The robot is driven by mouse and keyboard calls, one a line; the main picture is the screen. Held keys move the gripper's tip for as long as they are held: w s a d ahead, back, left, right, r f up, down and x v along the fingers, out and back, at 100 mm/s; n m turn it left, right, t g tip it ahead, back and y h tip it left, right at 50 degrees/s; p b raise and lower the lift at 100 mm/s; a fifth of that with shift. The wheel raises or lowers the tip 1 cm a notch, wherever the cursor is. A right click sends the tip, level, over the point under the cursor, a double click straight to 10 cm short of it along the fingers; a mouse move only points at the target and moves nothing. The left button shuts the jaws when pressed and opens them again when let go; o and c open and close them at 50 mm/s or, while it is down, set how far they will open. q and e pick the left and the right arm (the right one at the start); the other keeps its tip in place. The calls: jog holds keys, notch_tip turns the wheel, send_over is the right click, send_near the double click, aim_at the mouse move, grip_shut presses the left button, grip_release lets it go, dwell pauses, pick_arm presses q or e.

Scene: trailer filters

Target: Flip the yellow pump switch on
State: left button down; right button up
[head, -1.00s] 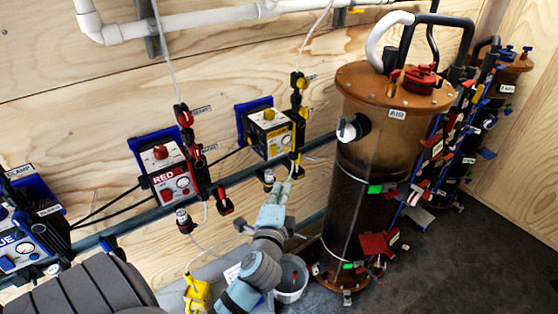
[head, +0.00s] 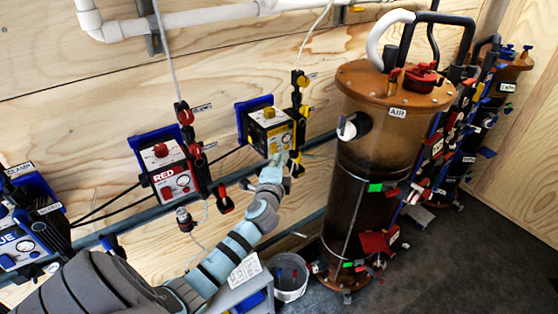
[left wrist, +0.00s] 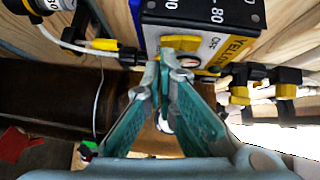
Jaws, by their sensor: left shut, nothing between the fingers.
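My left gripper (head: 280,160) is at the pump's lower front edge. In the left wrist view the left gripper (left wrist: 176,62) has its fingertips together, in front of the lower panel beside an "OFF" marking. My right gripper is not in view.
The red pump (head: 166,172) is left of the yellow one, with valves and tubing between them. A brown cylinder (head: 370,170) stands close on the right. A dark rail (head: 320,140) runs below the pumps. A white bucket (head: 290,285) sits on the floor.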

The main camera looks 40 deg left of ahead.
pick_arm(q)
jog(key=shift+w+a+f+m+t+b, duration=0.15)
jog(key=shift+a+f+m+t+b, duration=0.2)
jog(key=shift+b, duration=0.9)
jog(key=shift+r, duration=0.2)
jog(key=s+d+f, duration=0.1)
jog(key=s+d, duration=0.7)
jog(key=s, duration=0.2)
jog(key=shift+d+f, duration=0.25)
jog(key=shift+d, duration=0.05)
